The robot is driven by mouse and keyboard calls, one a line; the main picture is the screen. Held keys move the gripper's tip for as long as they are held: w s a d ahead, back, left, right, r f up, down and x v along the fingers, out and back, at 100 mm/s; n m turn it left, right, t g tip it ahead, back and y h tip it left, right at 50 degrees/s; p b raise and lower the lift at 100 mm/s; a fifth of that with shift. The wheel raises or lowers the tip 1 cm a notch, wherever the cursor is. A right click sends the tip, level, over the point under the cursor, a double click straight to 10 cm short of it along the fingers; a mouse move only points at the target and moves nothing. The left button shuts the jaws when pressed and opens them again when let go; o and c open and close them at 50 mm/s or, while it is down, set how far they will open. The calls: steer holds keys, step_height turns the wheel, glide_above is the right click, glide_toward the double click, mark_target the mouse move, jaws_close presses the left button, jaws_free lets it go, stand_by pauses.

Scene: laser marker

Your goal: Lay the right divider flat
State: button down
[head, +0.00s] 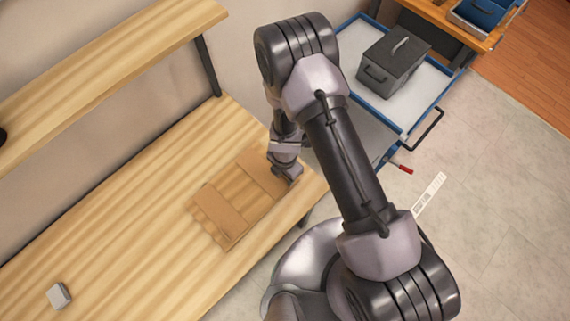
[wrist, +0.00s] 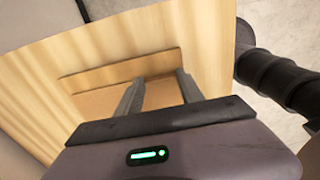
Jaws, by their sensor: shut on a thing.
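A thin brown right divider (head: 259,175) is near the right end of the wooden table, in the head view. It looks flat or nearly flat there; a slight tilt cannot be told. My gripper (head: 288,178) is at its right end and shut on it. In the wrist view the divider (wrist: 98,101) lies between and beside the fingers of my gripper (wrist: 157,88), with a lighter strip along its far side. The exact contact is hidden.
The wooden table (head: 110,235) is mostly clear, with a small grey block (head: 59,295) at lower left. A wooden shelf (head: 95,70) hangs above its back. Right of the table are a blue-rimmed drawer (head: 440,85) with a grey box (head: 394,60) and a red-handled tool (head: 402,168).

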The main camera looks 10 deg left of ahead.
steer(key=shift+s, duration=0.15)
steer(key=c, duration=0.7)
jaws_free()
steer(key=shift+r, duration=0.1)
step_height(320, 180, up, 17)
steer(key=p, duration=1.7)
steer(key=shift+d, duration=0.1)
